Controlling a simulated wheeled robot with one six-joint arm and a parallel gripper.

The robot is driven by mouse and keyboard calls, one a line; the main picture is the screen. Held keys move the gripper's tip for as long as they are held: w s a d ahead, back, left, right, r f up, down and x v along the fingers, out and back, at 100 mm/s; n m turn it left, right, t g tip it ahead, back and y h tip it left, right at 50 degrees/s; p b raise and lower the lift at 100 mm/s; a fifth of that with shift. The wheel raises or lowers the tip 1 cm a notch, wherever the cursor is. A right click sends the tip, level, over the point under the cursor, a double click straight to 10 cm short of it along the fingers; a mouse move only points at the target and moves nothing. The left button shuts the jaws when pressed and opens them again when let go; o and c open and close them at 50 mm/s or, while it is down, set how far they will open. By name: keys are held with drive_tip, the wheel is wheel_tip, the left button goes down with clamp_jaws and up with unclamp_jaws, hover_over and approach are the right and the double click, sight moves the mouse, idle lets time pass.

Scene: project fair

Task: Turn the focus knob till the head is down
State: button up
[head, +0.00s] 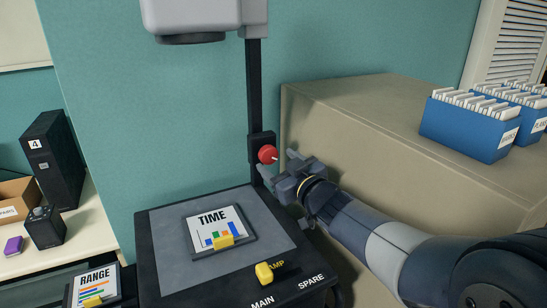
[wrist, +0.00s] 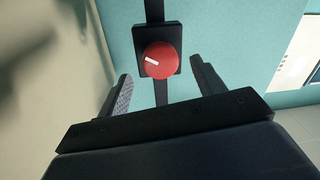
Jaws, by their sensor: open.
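The red focus knob (head: 267,154) sits on a black block on the dark upright post (head: 254,85). In the wrist view the knob (wrist: 160,60) shows a white mark pointing to its left and slightly up. The pale projector head (head: 200,18) is at the top of the post, high above the stage (head: 160,222). My gripper (head: 277,168) is open and empty, just right of the knob in the head view. In the wrist view the knob lies beyond and between the two fingers, with space on both sides and no contact visible.
A sheet marked TIME (head: 213,222) with a yellow clip lies on the stage. A yellow switch (head: 264,273) is on the front panel. A beige cabinet (head: 370,110) with blue file boxes (head: 465,128) stands at right. A side table with a black speaker is at left.

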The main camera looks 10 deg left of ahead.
sight(268, 154)
drive_tip(key=shift+x, duration=1.35)
drive_tip(key=shift+c, duration=0.2)
drive_tip(key=c, duration=1)
drive_tip(key=shift+o, duration=0.2)
